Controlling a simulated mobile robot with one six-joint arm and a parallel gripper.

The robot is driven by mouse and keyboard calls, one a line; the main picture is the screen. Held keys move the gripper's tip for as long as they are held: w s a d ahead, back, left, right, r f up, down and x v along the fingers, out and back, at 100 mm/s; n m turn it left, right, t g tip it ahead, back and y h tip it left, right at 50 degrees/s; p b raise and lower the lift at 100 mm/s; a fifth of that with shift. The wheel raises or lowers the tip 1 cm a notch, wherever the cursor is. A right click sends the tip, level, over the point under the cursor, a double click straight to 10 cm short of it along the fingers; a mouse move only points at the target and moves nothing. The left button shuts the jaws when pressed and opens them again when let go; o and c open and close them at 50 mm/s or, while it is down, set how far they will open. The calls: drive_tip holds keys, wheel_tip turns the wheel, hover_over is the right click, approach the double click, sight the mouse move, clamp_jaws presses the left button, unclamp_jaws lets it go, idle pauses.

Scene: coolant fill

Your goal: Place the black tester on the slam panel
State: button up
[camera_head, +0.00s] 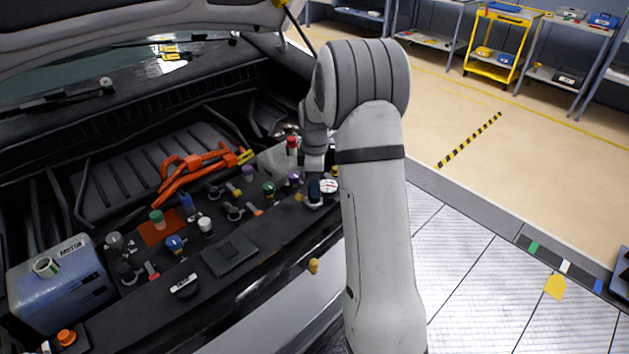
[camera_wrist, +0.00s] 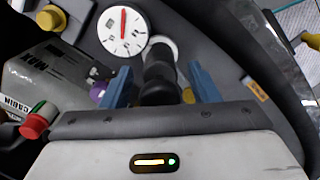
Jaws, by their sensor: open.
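In the wrist view a black, bulb-ended piece, which looks like the black tester (camera_wrist: 160,80), lies between the blue fingers of my gripper (camera_wrist: 160,72). The fingers are open on either side of it, with a visible gap on the right. A white dial with a red needle (camera_wrist: 123,28) is just beyond; I cannot tell whether it joins the black piece. In the head view the dial (camera_head: 329,185) shows beside my arm, which hides most of the gripper. The dark slam panel (camera_head: 262,233) runs along the car's front edge.
Several coloured caps and fittings stand on the panel, near a flat black pad (camera_head: 230,254). A blue-grey box (camera_head: 55,285) is at the left. An orange cable (camera_head: 190,170) lies behind. In the wrist view a grey labelled box (camera_wrist: 45,78) and red-green cap (camera_wrist: 38,121) are left of the fingers.

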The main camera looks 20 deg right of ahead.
wheel_tip(320, 180, up, 12)
drive_tip(key=shift+b, duration=0.55)
drive_tip(key=s+a+r+m, duration=0.4)
drive_tip(key=s, duration=0.4)
drive_tip(key=s+a+f+m+t, duration=0.1)
drive_tip(key=s+a+m, duration=0.2)
drive_tip(key=s, duration=0.8)
drive_tip(key=s+a+f+m+t, duration=0.1)
drive_tip(key=s+a+m+t, duration=0.1)
drive_tip(key=s+m, duration=0.4)
drive_tip(key=s+a, duration=0.1)
drive_tip(key=s, duration=0.4)
drive_tip(key=shift+m, duration=0.3)
drive_tip(key=shift+a, duration=0.1)
